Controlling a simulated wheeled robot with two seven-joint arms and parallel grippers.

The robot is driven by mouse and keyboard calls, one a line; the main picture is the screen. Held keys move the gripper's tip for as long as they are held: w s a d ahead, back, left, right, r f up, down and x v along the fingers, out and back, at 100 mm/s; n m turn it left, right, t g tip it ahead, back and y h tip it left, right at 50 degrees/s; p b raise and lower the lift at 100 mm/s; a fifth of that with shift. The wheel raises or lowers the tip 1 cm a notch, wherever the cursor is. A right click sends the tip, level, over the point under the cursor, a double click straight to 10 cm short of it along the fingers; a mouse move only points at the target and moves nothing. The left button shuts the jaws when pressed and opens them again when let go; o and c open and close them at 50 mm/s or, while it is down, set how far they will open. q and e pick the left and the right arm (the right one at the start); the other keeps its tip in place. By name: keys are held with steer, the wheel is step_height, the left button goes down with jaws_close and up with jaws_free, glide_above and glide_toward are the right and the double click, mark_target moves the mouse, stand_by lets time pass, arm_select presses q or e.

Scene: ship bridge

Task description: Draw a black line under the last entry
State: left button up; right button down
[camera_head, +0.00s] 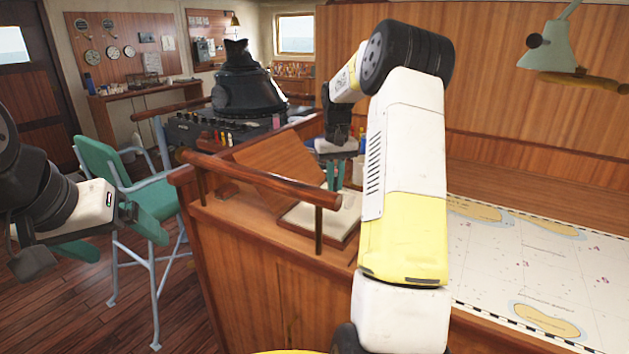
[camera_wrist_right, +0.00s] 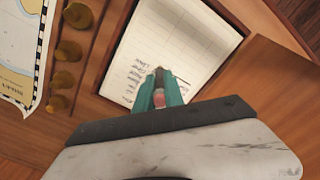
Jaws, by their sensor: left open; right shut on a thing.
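The open logbook (camera_head: 318,219) lies on the wooden counter below my right gripper (camera_head: 335,176). In the right wrist view its ruled page (camera_wrist_right: 180,38) has several handwritten entries (camera_wrist_right: 136,78) beside the fingers. My right gripper (camera_wrist_right: 164,92) is shut on a slim pen (camera_wrist_right: 159,97) with a reddish end, over the page. The fingers hide much of the pen; I cannot tell whether its tip touches the paper. A thin dark streak (camera_wrist_right: 187,78) shows right of the fingers; I cannot tell whether it is ink or shadow. My left gripper (camera_head: 116,239) is open and empty, away from the book.
A wooden rail (camera_head: 255,178) runs along the counter in front of the book. A sea chart (camera_head: 540,265) lies to the right. Several brown knobs (camera_wrist_right: 68,51) stand between chart and book. A green chair (camera_head: 130,185) stands near my left gripper.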

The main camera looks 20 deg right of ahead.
steer(key=shift+s+d, duration=0.15)
steer(key=shift+s+d, duration=0.25)
steer(key=shift+s, duration=0.05)
stand_by(0.5)
steer(key=shift+s+d, duration=0.35)
steer(key=shift+s, duration=0.05)
steer(key=shift+s, duration=0.1)
steer(key=shift+s+d, duration=0.4)
steer(key=shift+s+d, duration=0.1)
stand_by(0.4)
steer(key=shift+s+d, duration=0.2)
steer(key=shift+s, duration=0.1)
steer(key=shift+d, duration=0.1)
